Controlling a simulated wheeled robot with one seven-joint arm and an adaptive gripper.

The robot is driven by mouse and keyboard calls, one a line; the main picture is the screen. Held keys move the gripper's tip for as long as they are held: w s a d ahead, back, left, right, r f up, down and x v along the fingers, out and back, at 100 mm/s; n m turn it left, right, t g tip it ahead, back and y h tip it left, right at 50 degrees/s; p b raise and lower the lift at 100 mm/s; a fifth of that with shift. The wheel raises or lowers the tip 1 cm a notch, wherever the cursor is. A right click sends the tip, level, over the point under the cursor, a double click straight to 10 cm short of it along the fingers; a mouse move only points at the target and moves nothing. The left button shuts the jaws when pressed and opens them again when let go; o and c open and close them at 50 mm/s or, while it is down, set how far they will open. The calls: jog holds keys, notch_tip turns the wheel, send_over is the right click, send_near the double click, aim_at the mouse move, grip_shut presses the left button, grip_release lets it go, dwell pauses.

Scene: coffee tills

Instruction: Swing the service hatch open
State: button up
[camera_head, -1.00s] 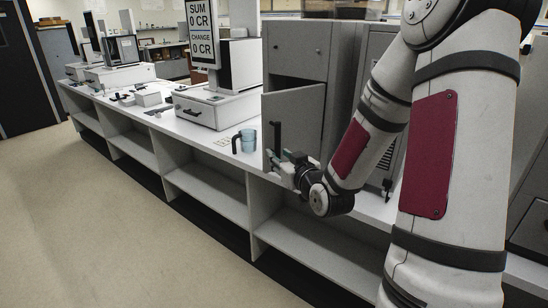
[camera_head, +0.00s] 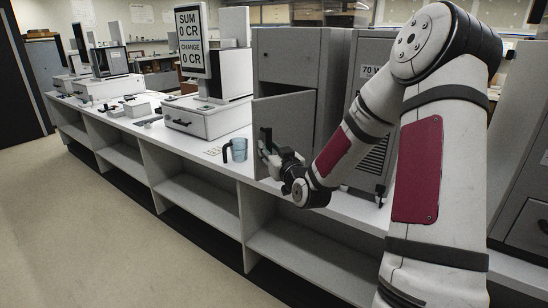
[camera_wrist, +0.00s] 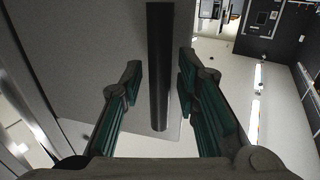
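The service hatch (camera_head: 290,112) is a grey door on the grey cabinet (camera_head: 284,55) on the counter. It stands swung out from the front, with a dark opening behind it. Its black upright bar handle (camera_head: 264,133) is near the door's free edge. In the wrist view the handle (camera_wrist: 160,65) runs between the fingers of my gripper (camera_wrist: 159,72), against the grey door face (camera_wrist: 95,60). My gripper is open, with a visible gap on both sides of the bar. In the head view my gripper (camera_head: 266,156) is at the handle's lower part; its fingers are partly hidden there.
A bluish cup (camera_head: 239,149) with a dark handle stands on the counter just left of the door. A till drawer (camera_head: 205,117) and display (camera_head: 193,43) are farther left. A grey machine (camera_head: 375,125) stands right, behind my arm. The floor in front is clear.

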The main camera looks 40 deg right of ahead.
jog(key=shift+s, duration=0.1)
grip_shut()
jog(key=shift+s, duration=0.1)
jog(key=shift+s+d+r+p, duration=0.1)
jog(key=shift+s+d+p, duration=0.25)
jog(key=shift+s, duration=0.5)
jog(key=shift+s+d+f+p, duration=0.1)
jog(key=shift+s+d+p, duration=0.2)
jog(key=shift+s, duration=0.6)
jog(key=shift+s+d+r+p, duration=0.1)
jog(key=shift+s+d+p, duration=0.2)
jog(key=shift+s, duration=0.55)
jog(key=shift+s+d, duration=0.25)
jog(key=shift+s, duration=0.3)
jog(key=shift+o, duration=2.4)
grip_release()
notch_tip(320, 180, up, 10)
